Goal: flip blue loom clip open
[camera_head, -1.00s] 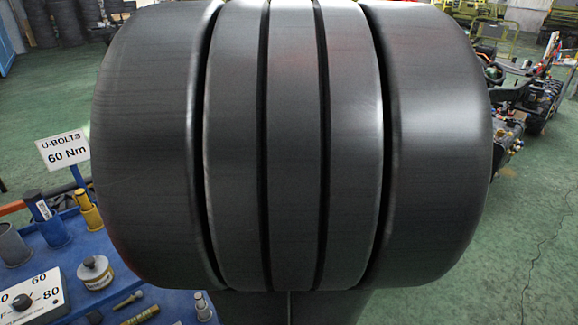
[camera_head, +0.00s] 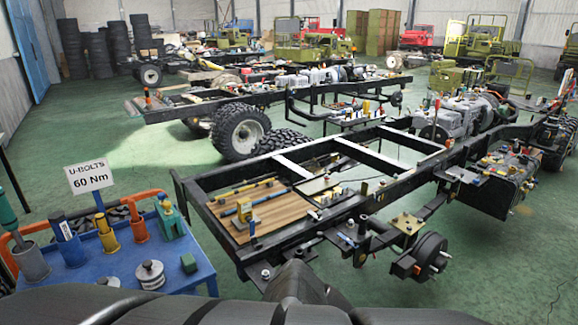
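A black chassis frame (camera_head: 205,225) stands in the middle of the head view, with a wooden board (camera_head: 272,218) set inside its near end. Yellow and dark cable-like lengths (camera_head: 262,200) lie across the board. A small blue piece (camera_head: 251,227) stands at the board's front edge, and another small blue piece (camera_head: 322,200) lies to its right. I cannot tell which, if either, is the blue loom clip, or whether it is open or shut. Dark rounded parts of my arm fill the bottom edge. My gripper's fingers do not show.
A blue cart (camera_head: 185,258) with tools, cups and a "U-BOLTS 60 Nm" sign (camera_head: 89,177) stands at the left. A wheel hub (camera_head: 432,252) sits right of the frame. Tyres (camera_head: 240,132) lie behind it. Green floor (camera_head: 490,270) is clear at the lower right.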

